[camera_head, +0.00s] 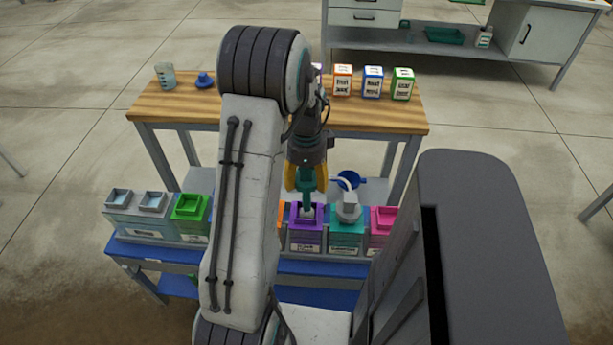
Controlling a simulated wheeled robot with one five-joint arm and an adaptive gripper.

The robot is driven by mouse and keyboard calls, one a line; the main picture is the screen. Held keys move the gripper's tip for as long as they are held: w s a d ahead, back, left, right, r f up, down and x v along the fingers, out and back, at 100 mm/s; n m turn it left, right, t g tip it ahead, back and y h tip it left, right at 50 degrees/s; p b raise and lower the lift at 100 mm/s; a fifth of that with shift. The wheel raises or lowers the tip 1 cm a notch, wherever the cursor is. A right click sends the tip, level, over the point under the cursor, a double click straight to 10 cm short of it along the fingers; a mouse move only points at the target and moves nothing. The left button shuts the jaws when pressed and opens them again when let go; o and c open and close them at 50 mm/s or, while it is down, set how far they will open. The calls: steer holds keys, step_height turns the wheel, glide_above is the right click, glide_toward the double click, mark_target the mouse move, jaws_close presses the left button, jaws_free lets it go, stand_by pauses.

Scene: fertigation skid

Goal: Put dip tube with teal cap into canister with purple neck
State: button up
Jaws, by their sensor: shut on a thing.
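My gripper (306,187) points down with yellow fingers, shut on the teal cap (308,178) of the dip tube. The canister with the purple neck (305,240) stands in the row directly below, with a white label on its front. The teal cap is above the purple neck, and a short pale part shows between them at the opening. I cannot tell how far the tube is inside the neck. Most of the tube is hidden.
A teal canister (346,240) with a grey-white fitting stands right of the purple one, then a pink canister (381,228). A green canister (190,215) is at left. The wooden bench (180,104) behind holds a beaker (165,76) and several labelled boxes.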

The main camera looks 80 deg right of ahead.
mark_target(307, 206)
steer(key=shift+f+b, duration=4.55)
steer(key=shift+f, duration=1.25)
steer(key=o, duration=1.3)
step_height(307, 206, up, 12)
steer(key=shift+r, duration=0.1)
steer(key=shift+w, duration=0.1)
